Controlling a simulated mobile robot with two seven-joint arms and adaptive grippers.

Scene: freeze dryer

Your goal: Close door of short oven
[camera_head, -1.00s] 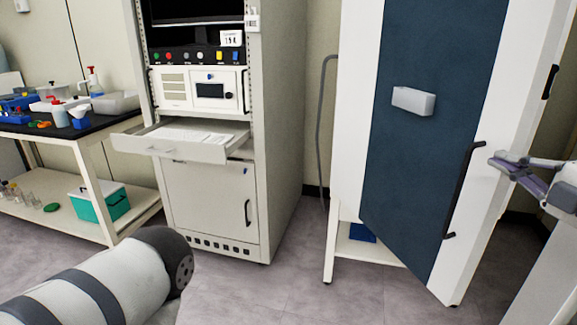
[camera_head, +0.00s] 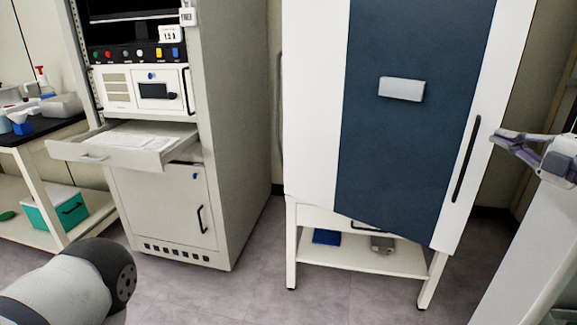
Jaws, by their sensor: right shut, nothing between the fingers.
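The door (camera_head: 405,150) of the tall white oven or cabinet is a blue and white panel with a pale box-shaped piece on its face and a long black vertical handle (camera_head: 466,160) near its right edge. Its lower right corner juts forward and below the cabinet body, so it looks partly open. My right gripper (camera_head: 497,141) is shut and empty, just right of the handle in the picture; whether it touches the door's edge, I cannot tell. My left gripper is out of view; only part of my left arm shows at the lower left.
The cabinet stands on a white stand (camera_head: 350,262) with a low shelf holding a blue item. An equipment rack (camera_head: 235,130) with a pulled-out drawer (camera_head: 120,148) stands to the left. A bench with bottles is at the far left. The floor in front is clear.

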